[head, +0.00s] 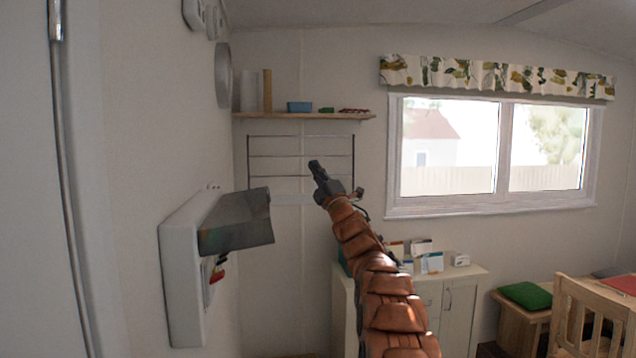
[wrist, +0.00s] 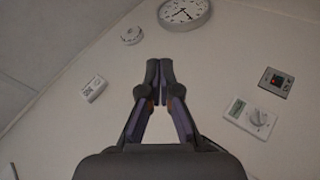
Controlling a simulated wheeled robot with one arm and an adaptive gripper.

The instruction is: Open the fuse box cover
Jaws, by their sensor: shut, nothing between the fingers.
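The fuse box (head: 180,285) is a white box on the left wall in the head view. Its dark see-through cover (head: 235,222) is swung up and sticks out from the wall, so the cover stands open. Red and dark switches show below the cover. My gripper (head: 314,165) is to the right of the cover and higher in the picture, apart from it. In the wrist view my gripper (wrist: 159,75) has its fingers together with nothing between them. The fuse box is not visible in the wrist view.
The wrist view shows a clock (wrist: 184,10), a round detector (wrist: 131,36), a thermostat (wrist: 249,117) and a small switch panel (wrist: 275,82) on the wall. A shelf (head: 300,116) with a wire rack is behind. A cabinet (head: 440,300) stands below my arm.

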